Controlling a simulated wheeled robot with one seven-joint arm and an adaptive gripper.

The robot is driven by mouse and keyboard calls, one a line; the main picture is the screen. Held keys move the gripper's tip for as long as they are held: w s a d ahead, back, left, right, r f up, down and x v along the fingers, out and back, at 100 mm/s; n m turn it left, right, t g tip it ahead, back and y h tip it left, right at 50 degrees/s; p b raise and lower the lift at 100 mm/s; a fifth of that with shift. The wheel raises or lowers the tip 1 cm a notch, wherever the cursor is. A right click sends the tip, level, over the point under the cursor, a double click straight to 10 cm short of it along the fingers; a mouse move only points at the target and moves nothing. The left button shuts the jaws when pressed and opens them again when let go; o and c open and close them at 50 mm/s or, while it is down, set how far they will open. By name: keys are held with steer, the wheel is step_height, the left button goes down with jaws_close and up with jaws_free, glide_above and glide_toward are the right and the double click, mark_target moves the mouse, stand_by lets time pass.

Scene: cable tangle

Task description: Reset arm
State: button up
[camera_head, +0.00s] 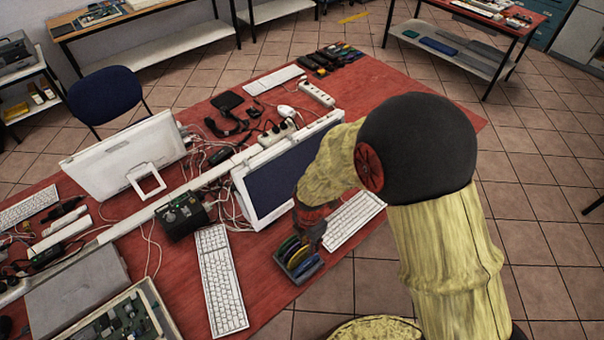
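My arm rises from the bottom right of the head view and bends over the right part of the red table (385,85). My gripper (308,243) points down at the near edge of the table, just above or at a small rack of coloured discs (291,252). Its fingers are dark and small here, and I cannot tell whether they are open, or whether they touch the rack.
A monitor (283,175) and a white keyboard (353,219) are close to my gripper. Another keyboard (220,280), a black power supply (181,217) and tangled cables lie to the left. A blue chair (105,95) stands behind. The table's right end is clear.

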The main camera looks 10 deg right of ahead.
steer(key=s+d+r+m+t+b, duration=0.2)
steer(key=s+d+r+m+b, duration=0.2)
steer(key=r+m, duration=0.3)
steer(key=s+d+r+m+t+b, duration=0.1)
steer(key=s+d+r+m+b, duration=0.3)
steer(key=r+m, duration=0.3)
steer(key=s+d+r+m+t+b, duration=0.2)
steer(key=s+d+r+m+b, duration=0.2)
steer(key=r+m, duration=0.3)
steer(key=m+b, duration=0.1)
steer(key=m, duration=0.2)
steer(key=shift+s+r+m+t, duration=0.15)
steer(key=shift+r+m+t, duration=0.15)
steer(key=shift+r+m, duration=0.1)
steer(key=shift+a, duration=0.15)
